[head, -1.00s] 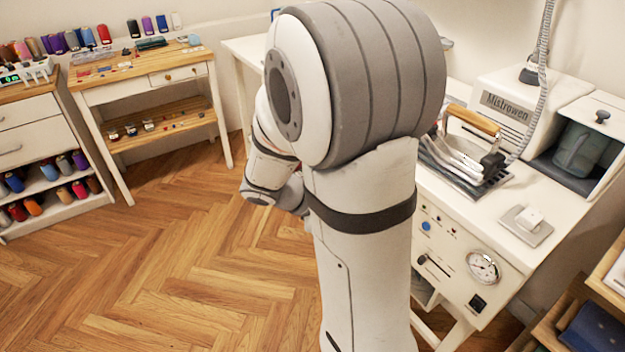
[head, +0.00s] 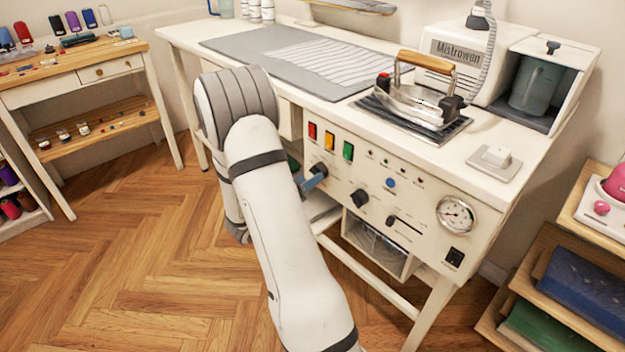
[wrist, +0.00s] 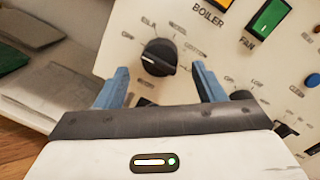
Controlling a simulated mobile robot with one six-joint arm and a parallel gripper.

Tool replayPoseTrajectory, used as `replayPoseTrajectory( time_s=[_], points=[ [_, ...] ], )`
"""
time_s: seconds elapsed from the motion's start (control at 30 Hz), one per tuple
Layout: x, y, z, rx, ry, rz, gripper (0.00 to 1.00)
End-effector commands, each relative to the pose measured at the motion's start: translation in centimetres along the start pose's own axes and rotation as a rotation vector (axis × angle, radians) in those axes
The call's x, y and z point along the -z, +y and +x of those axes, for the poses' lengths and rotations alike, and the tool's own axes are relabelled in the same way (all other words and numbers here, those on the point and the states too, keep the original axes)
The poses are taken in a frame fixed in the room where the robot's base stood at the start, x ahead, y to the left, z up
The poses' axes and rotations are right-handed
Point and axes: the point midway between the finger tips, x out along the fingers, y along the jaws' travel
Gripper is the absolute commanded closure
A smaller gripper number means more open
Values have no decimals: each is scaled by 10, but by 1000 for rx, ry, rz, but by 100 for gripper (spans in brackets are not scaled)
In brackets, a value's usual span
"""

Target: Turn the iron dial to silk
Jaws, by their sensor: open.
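The iron dial, a black round knob (wrist: 158,57), shows in the wrist view on the cream front panel of the ironing station.
A second dial (head: 360,198) sits to the right on the panel, with a slider (head: 393,221) and gauge (head: 455,214). Boiler and fan switches (wrist: 270,17) are above. The iron (head: 418,100) rests on top.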

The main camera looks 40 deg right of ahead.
Motion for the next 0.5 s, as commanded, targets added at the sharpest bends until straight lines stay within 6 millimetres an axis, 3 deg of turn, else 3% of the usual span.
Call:
replayPoseTrajectory(
  time_s=[0.2, 0.5],
  points=[
    [1, 0, 24, 1, 1, 2, 37],
    [0, 0, 28, 0, 1, 1, 37]
  ],
)
